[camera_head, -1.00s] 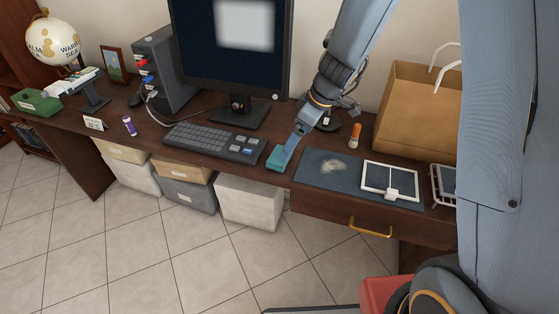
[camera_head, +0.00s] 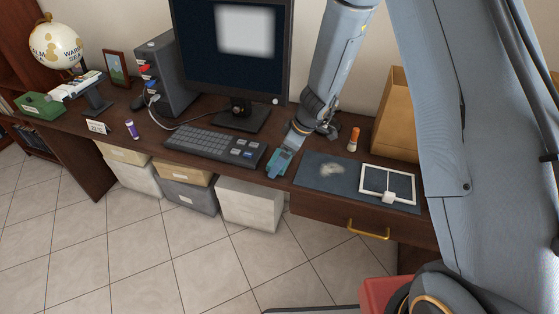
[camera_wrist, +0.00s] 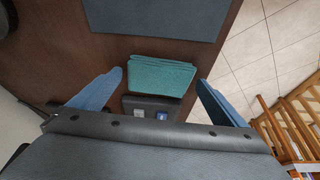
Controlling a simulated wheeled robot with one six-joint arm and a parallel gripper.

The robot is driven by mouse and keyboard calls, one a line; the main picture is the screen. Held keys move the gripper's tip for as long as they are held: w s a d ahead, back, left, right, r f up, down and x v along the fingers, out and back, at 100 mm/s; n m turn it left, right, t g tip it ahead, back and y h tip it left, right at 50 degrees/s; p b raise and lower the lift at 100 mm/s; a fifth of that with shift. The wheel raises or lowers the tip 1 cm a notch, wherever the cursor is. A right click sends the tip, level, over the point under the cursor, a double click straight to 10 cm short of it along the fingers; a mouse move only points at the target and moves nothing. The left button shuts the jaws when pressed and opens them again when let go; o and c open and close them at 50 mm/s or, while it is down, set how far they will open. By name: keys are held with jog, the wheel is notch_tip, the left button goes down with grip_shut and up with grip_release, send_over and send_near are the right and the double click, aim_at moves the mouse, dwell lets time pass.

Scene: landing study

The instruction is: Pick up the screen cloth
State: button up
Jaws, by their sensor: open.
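The screen cloth (camera_head: 278,163) is a folded teal cloth lying on the dark wooden desk, just right of the keyboard. In the wrist view the cloth (camera_wrist: 160,76) lies flat between and a little beyond the two blue fingertips. My gripper (camera_head: 286,153) is low over the cloth in the head view and covers part of it. The wrist view shows my gripper (camera_wrist: 160,84) with its fingers wide apart, one on each side of the cloth, with nothing held. I cannot tell how high the fingertips are above the desk.
The keyboard (camera_head: 212,144) is close on the left. A dark mat (camera_head: 312,174) with a white-framed tablet (camera_head: 372,182) lies on the right. An orange-capped bottle (camera_head: 353,140) and a paper bag (camera_head: 394,120) stand behind. The monitor (camera_head: 205,50) stands at the back.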

jog(key=shift+f, duration=0.1)
jog(key=c, duration=1.1)
notch_tip(320, 180, up, 10)
jog(key=shift+b, duration=0.75)
